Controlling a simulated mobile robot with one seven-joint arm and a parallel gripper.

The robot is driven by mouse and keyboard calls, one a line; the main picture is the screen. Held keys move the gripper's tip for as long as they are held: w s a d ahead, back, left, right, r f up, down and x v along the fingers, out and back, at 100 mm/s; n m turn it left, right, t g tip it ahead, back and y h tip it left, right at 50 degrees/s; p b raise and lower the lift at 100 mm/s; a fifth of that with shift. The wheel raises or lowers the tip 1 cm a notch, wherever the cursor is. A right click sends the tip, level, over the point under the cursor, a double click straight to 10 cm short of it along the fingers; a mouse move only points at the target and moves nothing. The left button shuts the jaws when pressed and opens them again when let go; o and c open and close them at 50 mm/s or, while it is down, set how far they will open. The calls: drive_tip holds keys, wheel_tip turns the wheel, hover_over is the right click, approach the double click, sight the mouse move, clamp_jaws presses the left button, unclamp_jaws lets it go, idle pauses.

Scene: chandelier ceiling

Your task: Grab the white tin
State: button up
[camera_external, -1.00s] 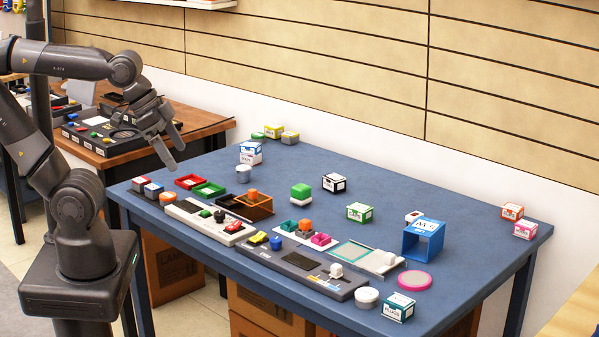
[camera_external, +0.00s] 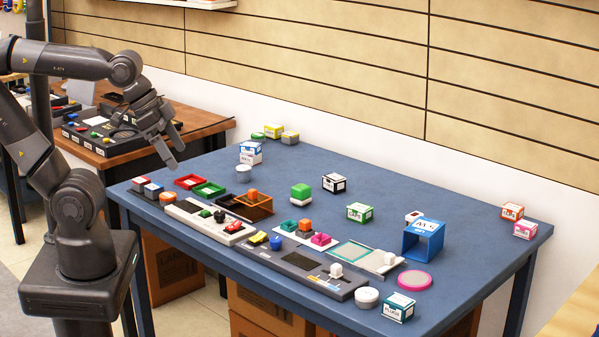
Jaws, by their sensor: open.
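A small round white tin (camera_external: 367,297) stands upright near the front right edge of the blue table. A second small round tin (camera_external: 243,174), white to pale grey, stands at the table's left part, in front of a stack of small boxes. I cannot tell which of the two the task names. My gripper (camera_external: 175,147) is open and empty, with its fingers apart, in the air over the table's back left corner. It is left of the pale tin and far from the white tin at the front right.
The blue table (camera_external: 420,188) holds red and green trays (camera_external: 208,190), a brown compartment box (camera_external: 258,208), a long dark panel (camera_external: 290,264), a blue open box (camera_external: 423,240) and a pink-rimmed disc (camera_external: 414,280). The back middle is mostly clear. A wall stands behind.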

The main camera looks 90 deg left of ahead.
drive_tip(key=c, duration=0.7)
drive_tip(key=shift+w, duration=0.1)
drive_tip(key=g, duration=0.6)
hover_over(367, 293)
wheel_tip(367, 293, down, 18)
wheel_tip(367, 293, down, 11)
drive_tip(key=shift+a+r, duration=0.1)
